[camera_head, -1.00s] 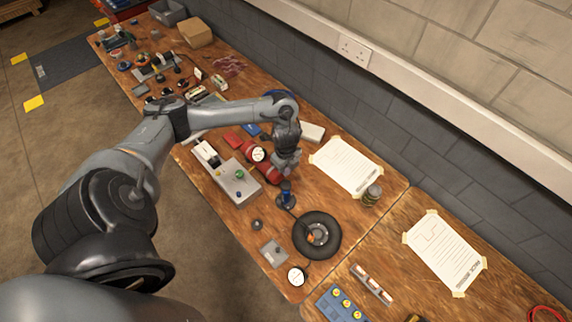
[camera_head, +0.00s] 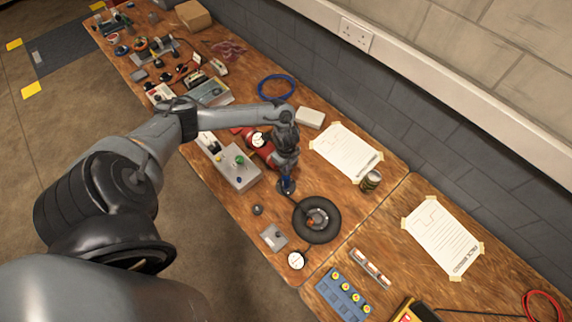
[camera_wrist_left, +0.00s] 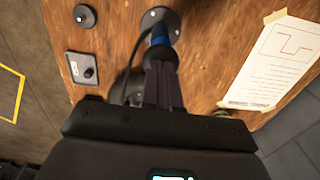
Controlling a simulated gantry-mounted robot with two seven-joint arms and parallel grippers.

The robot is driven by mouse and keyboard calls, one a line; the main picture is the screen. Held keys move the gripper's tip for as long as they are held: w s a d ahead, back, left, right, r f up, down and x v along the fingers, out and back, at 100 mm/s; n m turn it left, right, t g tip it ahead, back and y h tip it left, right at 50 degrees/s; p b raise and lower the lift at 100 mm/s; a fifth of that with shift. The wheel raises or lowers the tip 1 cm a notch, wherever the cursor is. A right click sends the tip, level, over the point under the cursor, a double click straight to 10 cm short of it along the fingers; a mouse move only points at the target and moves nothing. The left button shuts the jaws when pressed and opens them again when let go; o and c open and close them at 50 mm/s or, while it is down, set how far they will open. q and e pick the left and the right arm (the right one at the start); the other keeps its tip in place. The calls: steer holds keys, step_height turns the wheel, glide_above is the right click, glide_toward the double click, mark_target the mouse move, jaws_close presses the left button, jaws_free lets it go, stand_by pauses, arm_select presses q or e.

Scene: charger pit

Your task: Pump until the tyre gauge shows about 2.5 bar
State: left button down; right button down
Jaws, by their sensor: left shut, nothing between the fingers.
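The pump (camera_head: 287,187) stands on the bench, with a blue body and a dark round base. In the left wrist view the blue body (camera_wrist_left: 160,35) shows just beyond the fingertips. My left gripper (camera_head: 287,174) is shut and empty, pointing down over the pump's top. Its fingers (camera_wrist_left: 164,85) hide the pump's upper part, and I cannot tell whether they touch it. The black tyre (camera_head: 302,234) lies flat beside the pump. The round white gauge (camera_head: 296,261) lies in front of the tyre, its needle too small to read. My right gripper is out of view.
A grey box with buttons (camera_head: 237,176) and a red cylinder with a dial (camera_head: 262,149) are left of the pump. A small grey knob box (camera_head: 274,237) sits near the front edge. Taped paper (camera_head: 345,150) and a can (camera_head: 371,181) are to the right.

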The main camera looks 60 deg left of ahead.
arm_select(q)
step_height(320, 180, down, 3)
steer(key=shift+f+b, duration=0.15)
steer(key=shift+b, duration=0.8)
steer(key=shift+s, duration=0.1)
steer(key=shift+a, duration=0.1)
steer(key=shift+r+p, duration=0.5)
steer(key=shift+p, duration=0.05)
step_height(320, 180, up, 4)
steer(key=p, duration=0.4)
steer(key=shift+r+p, duration=0.25)
steer(key=shift+p, duration=0.05)
step_height(320, 180, up, 9)
steer(key=b, duration=0.1)
